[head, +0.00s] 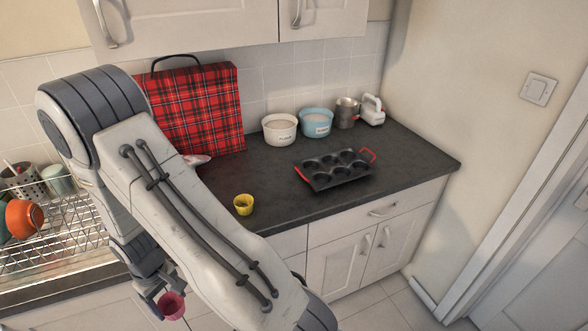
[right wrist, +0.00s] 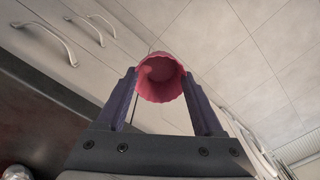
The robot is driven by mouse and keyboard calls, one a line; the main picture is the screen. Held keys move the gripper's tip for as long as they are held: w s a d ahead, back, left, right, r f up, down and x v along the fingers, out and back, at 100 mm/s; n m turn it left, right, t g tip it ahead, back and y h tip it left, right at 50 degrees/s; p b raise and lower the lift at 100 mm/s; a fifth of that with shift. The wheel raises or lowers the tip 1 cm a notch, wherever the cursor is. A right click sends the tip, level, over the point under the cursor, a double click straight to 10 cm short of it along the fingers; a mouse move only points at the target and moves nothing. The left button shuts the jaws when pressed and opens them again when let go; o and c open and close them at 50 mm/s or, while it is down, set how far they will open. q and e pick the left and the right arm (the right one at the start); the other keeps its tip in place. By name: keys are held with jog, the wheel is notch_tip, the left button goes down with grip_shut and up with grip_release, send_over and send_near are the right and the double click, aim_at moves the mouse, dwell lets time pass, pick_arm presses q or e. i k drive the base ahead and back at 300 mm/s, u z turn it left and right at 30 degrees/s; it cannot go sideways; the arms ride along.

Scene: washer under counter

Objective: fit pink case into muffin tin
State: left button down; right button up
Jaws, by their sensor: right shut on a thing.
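The pink case (head: 172,306) is held in my right gripper (head: 160,300), low in front of the counter at the bottom left of the head view. In the right wrist view the pink case (right wrist: 160,78) sits between the two purple fingers of the gripper (right wrist: 163,90), its round opening partly facing the camera. The dark muffin tin (head: 335,168) with red handles lies on the counter to the right, well apart from the gripper. Its visible cups look empty. My left gripper is not in view.
A yellow case (head: 243,204) stands near the counter's front edge. A red tartan bag (head: 205,110), a white bowl (head: 279,129), a blue bowl (head: 316,123), a metal jug (head: 346,113) and a white mixer (head: 372,109) line the wall. A dish rack (head: 60,235) is at left.

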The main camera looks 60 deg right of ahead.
aim_at(336, 166)
jog(key=z, duration=1.5)
